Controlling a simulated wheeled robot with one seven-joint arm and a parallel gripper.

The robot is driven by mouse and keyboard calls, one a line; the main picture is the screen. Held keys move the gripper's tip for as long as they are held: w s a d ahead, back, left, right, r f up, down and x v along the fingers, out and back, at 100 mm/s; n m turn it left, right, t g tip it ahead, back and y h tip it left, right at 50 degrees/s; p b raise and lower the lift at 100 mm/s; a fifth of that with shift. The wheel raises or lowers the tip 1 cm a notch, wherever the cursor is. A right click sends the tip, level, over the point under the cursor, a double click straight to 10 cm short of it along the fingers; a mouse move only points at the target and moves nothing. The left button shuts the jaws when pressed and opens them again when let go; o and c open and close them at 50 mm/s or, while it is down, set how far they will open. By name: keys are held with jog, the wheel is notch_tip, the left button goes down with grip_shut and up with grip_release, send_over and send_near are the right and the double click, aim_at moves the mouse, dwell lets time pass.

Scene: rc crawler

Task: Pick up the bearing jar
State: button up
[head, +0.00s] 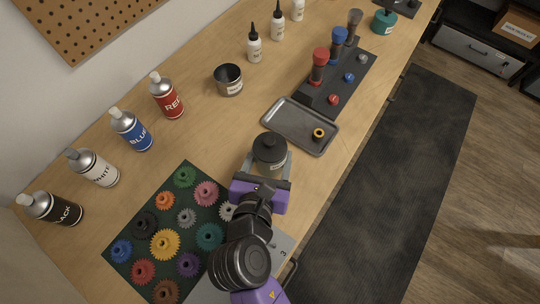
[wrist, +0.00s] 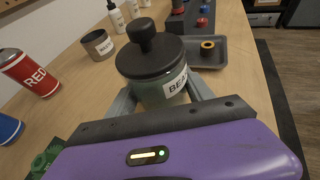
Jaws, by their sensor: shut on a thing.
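The bearing jar (head: 270,148) is a greenish jar with a black knobbed lid and a white label. In the wrist view the bearing jar (wrist: 160,72) stands upright, its label reading "BEA" before it is cut off. My gripper (head: 268,172) is purple and grey, with its fingers on either side of the jar's body. In the wrist view my gripper (wrist: 163,105) is shut on the jar, below the lid. The jar's base is hidden, so I cannot tell whether it touches the table.
A grey tray (head: 285,121) with a yellow ring (head: 319,133) lies just beyond the jar. A green mat (head: 118,257) with several gears is at left. A dark tin (head: 228,80) and spray cans (head: 166,95) stand along the back. A dark rack (head: 342,80) stands farther right.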

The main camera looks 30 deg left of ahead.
notch_tip(320, 180, up, 19)
jog(key=p, duration=0.2)
jog(key=shift+r, duration=0.2)
dwell(0.4)
